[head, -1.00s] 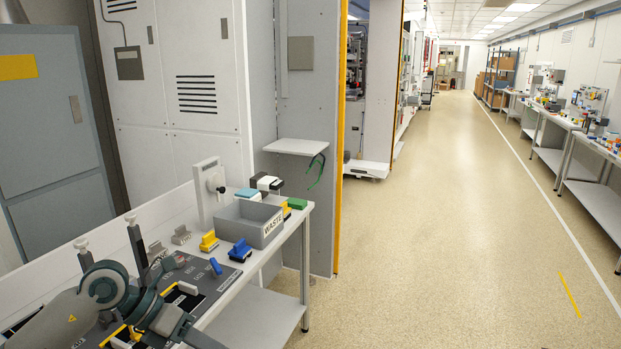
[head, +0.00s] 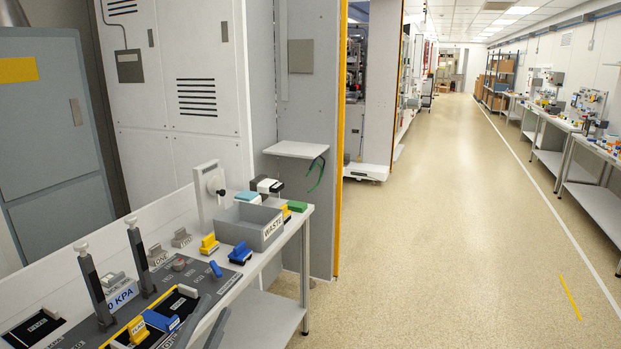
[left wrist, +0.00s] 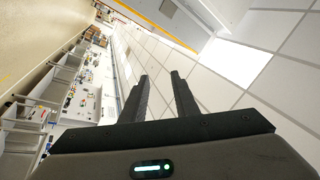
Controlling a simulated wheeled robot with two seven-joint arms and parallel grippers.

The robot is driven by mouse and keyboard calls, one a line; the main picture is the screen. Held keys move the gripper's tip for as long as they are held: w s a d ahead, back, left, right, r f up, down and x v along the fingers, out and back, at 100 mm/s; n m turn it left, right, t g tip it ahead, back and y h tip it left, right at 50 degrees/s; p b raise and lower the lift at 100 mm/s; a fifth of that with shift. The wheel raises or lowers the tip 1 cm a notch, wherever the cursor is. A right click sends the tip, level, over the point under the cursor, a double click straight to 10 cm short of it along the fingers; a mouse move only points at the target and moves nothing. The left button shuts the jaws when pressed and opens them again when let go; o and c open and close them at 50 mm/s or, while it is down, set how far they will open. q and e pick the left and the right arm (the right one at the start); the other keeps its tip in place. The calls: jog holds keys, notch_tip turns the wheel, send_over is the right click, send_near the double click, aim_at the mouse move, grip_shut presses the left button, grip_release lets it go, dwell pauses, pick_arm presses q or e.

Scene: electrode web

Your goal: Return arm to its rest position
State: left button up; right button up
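My left gripper shows in the left wrist view (left wrist: 159,76), its two dark fingers apart with nothing between them. The wrist view looks up past the fingers at ceiling panels. In the head view, two dark finger-like bars of my left gripper (head: 219,303) show at the bottom edge, in front of the bench edge; the rest of the arm is out of frame. My right gripper is in neither view.
A bench (head: 263,305) carries a dark control panel (head: 197,279) with two upright levers, a grey WASTE bin (head: 246,222), and yellow and blue blocks. Cabinets stand behind it. The aisle floor (head: 440,230) on the right is clear.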

pick_arm(q)
jog(key=s+a+f+n+g+y, duration=0.2)
jog(key=s+f+n+g+y, duration=0.1)
jog(key=f, duration=0.4)
jog(key=s+a+f+n+g+y, duration=0.2)
jog(key=s+a+f+n+g, duration=0.15)
jog(key=f, duration=0.45)
jog(key=s+a+f+n+g+y, duration=0.2)
jog(key=s+f+n+y, duration=0.1)
jog(key=f, duration=0.4)
jog(key=s+d+f+n+g+h, duration=0.15)
jog(key=s+f+g, duration=0.35)
jog(key=s, duration=0.6)
jog(key=s+d+f+g, duration=0.2)
jog(key=s+f+g, duration=0.2)
jog(key=s+f, duration=0.45)
jog(key=s+f+g, duration=0.1)
jog(key=s+f, duration=0.2)
jog(key=f, duration=2.5)
jog(key=s+a+f, duration=0.2)
jog(key=s+f, duration=1.4)
jog(key=shift+s+a+f+g, duration=0.2)
jog(key=shift+s+a+g, duration=0.15)
jog(key=shift+a+g, duration=0.1)
